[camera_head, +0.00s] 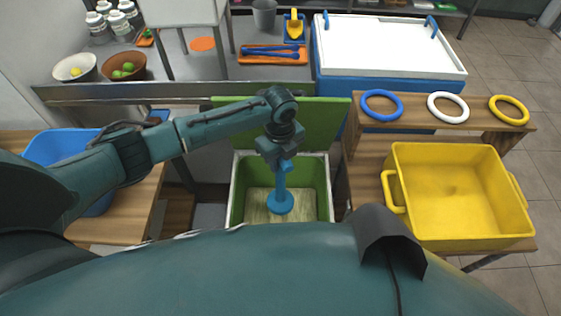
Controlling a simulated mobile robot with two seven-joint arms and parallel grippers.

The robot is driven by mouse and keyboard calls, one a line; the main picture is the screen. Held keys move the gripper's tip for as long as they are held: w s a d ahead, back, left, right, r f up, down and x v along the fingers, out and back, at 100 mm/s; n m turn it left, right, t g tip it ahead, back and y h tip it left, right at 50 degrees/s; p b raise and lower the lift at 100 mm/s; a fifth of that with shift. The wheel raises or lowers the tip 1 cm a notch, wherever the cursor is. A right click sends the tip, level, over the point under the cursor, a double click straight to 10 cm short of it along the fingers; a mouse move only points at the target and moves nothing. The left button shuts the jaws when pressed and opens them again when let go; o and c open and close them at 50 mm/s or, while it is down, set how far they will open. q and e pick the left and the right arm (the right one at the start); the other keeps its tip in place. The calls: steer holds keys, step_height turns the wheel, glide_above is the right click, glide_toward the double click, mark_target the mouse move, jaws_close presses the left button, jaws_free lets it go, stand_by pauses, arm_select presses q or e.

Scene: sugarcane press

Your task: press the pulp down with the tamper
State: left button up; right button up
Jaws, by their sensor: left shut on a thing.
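My left gripper (280,158) is shut on the handle of the blue tamper (280,200). It holds the tamper upright over the middle of the green bin (238,190), with the round blue foot down inside the bin. The pale yellowish pulp (258,214) lies at the bottom of the bin around the tamper's foot. I cannot tell whether the foot touches the pulp. The bin's green lid (330,125) stands open at the back. My right gripper is not in view.
A yellow tub (455,190) stands on the wooden bench at right, with blue, white and yellow rings (448,108) behind it. A blue basin (50,148) is at left. A white-lidded blue chest (390,48) and bowls (124,66) are at the back.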

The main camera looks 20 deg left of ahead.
arm_select(q)
steer(key=shift+r, duration=3.3)
